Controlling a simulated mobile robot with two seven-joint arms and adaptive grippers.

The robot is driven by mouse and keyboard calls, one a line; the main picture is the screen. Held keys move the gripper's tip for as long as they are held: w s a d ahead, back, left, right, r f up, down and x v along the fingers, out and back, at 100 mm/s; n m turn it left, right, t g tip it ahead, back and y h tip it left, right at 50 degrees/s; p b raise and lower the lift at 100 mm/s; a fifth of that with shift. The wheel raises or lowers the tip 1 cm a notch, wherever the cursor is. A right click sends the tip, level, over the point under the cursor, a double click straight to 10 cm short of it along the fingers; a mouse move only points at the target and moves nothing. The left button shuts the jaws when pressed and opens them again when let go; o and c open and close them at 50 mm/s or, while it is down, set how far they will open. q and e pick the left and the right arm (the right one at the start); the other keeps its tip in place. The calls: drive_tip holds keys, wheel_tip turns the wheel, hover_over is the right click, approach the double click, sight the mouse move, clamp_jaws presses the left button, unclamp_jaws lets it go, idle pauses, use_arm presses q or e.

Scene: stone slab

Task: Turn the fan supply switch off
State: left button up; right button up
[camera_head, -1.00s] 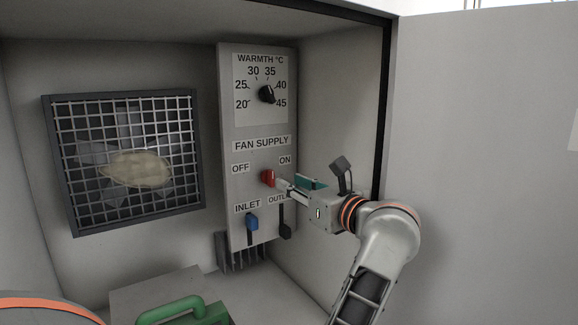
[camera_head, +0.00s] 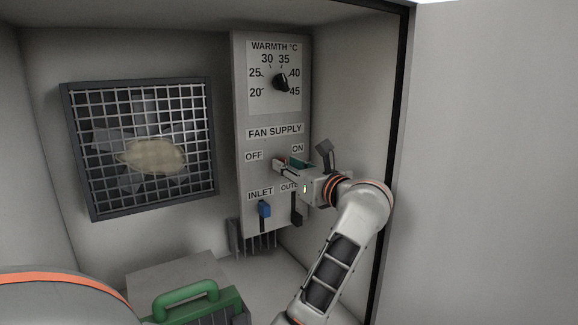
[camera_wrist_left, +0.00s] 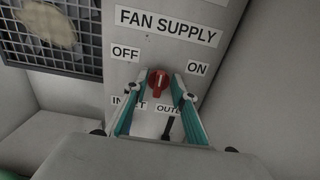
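The fan supply switch is a red rotary knob (camera_head: 278,164) on the grey control panel (camera_head: 242,180), between the OFF label (camera_head: 254,156) at left and the ON label (camera_head: 298,148) at right. In the left wrist view the knob (camera_wrist_left: 159,82) shows its raised grip roughly upright. My left gripper (camera_head: 284,167) reaches the knob from the right in the head view and partly covers it. In the left wrist view its teal fingers (camera_wrist_left: 161,76) stand apart on either side of the knob; firm contact is not clear. My right gripper is not in view.
A warmth dial (camera_head: 281,82) sits above. A blue inlet slider (camera_head: 264,209) and a dark outlet slider (camera_head: 296,215) are close below the gripper. A caged fan (camera_head: 140,150) is at left. A green handle (camera_head: 186,298) stands low in front. The cabinet wall is close at right.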

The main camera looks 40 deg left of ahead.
use_arm(q)
clamp_jaws()
drive_tip(key=n+b, duration=0.4)
drive_tip(key=n, duration=0.1)
drive_tip(key=n+b, duration=0.2)
drive_tip(key=b, duration=0.1)
drive_tip(key=shift+s+a+f+n, duration=0.1)
drive_tip(key=shift+s+f+n, duration=0.2)
drive_tip(key=shift+n, duration=0.1)
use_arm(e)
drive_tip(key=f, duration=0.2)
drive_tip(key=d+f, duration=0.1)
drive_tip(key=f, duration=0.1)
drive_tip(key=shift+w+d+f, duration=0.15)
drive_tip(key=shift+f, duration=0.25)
use_arm(q)
drive_tip(key=shift+r, duration=0.15)
unclamp_jaws()
